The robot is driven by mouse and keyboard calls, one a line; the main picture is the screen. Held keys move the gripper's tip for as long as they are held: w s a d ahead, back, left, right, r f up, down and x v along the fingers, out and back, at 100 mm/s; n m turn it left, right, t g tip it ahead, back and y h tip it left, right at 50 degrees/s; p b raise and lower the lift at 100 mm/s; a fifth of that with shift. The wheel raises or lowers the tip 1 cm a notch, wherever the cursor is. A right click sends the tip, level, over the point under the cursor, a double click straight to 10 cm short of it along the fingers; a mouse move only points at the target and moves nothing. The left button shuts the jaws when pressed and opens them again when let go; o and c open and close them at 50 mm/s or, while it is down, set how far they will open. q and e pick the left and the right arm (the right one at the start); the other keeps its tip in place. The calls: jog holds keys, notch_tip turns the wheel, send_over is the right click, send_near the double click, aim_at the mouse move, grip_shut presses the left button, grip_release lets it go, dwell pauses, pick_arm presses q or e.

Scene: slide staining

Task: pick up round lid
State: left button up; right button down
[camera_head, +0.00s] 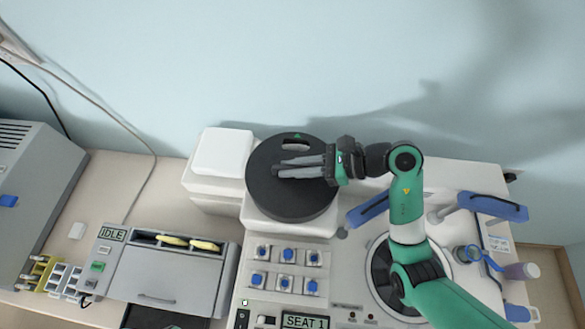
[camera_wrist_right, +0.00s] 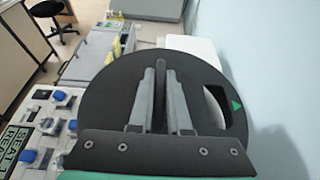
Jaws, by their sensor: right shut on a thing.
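The round lid (camera_head: 265,195) is a black disc with a green triangle and a slot near its rim. In the head view it is over a white block behind the button panel; I cannot tell whether it rests there or is raised. My right gripper (camera_head: 282,168) reaches in from the right over the lid. In the right wrist view its fingers (camera_wrist_right: 160,110) are shut on the upright grip (camera_wrist_right: 160,75) in the middle of the lid (camera_wrist_right: 100,105). My left gripper is not in view.
A round dark well (camera_head: 380,278) is right of the panel of blue buttons (camera_head: 287,255), partly behind my right arm. Blue paddles (camera_head: 497,207) stand at the right. A white box (camera_head: 222,152) is close left of the lid. A grey unit (camera_head: 165,275) is at the front left.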

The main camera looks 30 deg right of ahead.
jog(key=s+a+r, duration=0.6)
jog(key=s+r, duration=0.6)
jog(key=shift+s+a, duration=0.2)
jog(key=shift+a, duration=0.15)
